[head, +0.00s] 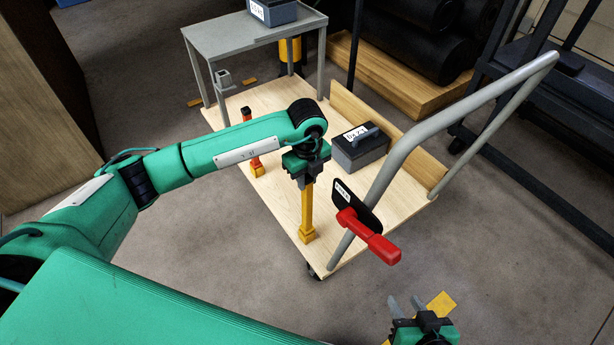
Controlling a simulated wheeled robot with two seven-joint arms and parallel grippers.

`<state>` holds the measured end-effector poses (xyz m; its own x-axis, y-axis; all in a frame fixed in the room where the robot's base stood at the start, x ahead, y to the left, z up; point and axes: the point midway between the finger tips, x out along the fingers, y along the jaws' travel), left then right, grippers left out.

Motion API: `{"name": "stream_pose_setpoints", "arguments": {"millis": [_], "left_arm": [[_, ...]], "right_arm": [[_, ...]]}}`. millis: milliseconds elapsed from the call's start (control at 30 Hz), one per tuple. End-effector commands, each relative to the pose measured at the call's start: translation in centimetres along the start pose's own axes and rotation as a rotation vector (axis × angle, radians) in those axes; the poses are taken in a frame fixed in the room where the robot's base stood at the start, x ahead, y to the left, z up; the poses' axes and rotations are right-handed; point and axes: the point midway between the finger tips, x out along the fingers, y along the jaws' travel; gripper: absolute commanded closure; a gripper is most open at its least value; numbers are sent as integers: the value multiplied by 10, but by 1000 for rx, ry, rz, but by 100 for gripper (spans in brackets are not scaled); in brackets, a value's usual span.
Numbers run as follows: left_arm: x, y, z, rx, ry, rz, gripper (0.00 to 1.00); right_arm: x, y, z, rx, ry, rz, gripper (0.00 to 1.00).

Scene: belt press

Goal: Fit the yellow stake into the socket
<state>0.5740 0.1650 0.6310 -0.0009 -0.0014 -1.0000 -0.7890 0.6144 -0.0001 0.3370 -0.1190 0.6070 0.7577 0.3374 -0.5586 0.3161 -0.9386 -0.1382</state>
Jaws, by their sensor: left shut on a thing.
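My left gripper (306,168) reaches over the wooden cart deck and is shut on the upper part of the yellow stake (307,200). The stake stands about upright below the fingers.
A red and black post (250,135) stands in a yellow base on the deck's left side. A dark box (360,148) sits on the deck. The grey cart handle (415,130), with a red lever (375,240), rises close right of the stake. A grey table (200,42) stands behind.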

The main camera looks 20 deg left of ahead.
Motion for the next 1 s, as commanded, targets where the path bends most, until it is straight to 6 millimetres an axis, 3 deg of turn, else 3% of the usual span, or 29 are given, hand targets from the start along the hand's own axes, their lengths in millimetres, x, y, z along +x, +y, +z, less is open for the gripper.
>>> {"name": "stream_pose_setpoints", "arguments": {"millis": [1000], "left_arm": [[9,0,0,0,0,0,100]], "right_arm": [[3,1,4,0,-1,0,64]]}}
